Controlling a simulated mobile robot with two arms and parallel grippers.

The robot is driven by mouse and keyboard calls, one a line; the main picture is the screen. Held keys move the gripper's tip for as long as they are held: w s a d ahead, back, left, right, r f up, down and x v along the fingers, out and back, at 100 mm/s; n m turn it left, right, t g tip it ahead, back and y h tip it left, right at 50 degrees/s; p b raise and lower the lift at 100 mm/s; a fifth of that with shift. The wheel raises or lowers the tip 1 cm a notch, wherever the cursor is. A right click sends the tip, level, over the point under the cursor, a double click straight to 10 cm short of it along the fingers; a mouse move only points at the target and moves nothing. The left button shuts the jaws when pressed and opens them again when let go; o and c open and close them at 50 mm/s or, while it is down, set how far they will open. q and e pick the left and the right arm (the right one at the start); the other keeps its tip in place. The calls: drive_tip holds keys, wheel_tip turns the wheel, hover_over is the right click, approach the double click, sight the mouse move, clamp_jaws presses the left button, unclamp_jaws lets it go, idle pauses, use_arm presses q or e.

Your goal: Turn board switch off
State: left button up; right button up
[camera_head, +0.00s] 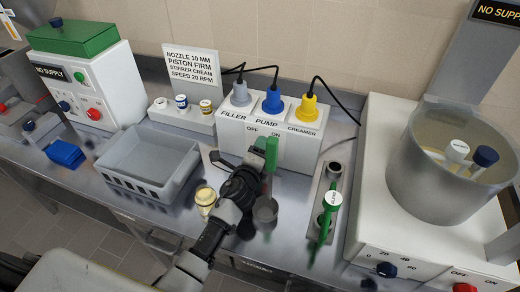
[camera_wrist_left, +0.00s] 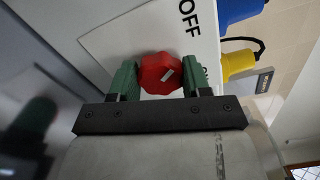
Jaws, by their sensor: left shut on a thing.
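The white switch board (camera_head: 300,150) stands at the back middle of the bench, lettered FILLER, PUMP and CREAMER, with OFF and ON below. Its red switch knob (camera_wrist_left: 160,73) shows in the left wrist view, with a pale mark on its face; the OFF lettering (camera_wrist_left: 190,18) is beside it and the ON lettering is partly covered by a finger. My left gripper (camera_head: 266,152) is at the board's front, its green fingers shut on the knob from both sides. It hides the knob in the head view. My right gripper is not in view.
Grey, blue and yellow plugs (camera_head: 305,110) with black cables sit on top of the board. A grey crate (camera_head: 150,165) stands left and a green-handled tool (camera_head: 328,215) right. A small cream-coloured cup (camera_head: 205,198) and a grey cup (camera_head: 265,209) are close to my left arm.

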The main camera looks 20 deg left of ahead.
use_arm(q)
drive_tip(key=shift+f, duration=0.1)
idle(0.4)
drive_tip(key=o, duration=0.9)
drive_tip(key=shift+s, duration=0.15)
drive_tip(key=s, duration=0.5)
drive_tip(key=s+b, duration=0.1)
drive_tip(key=s, duration=0.4)
drive_tip(key=shift+s+a, duration=0.2)
drive_tip(key=shift+s, duration=0.1)
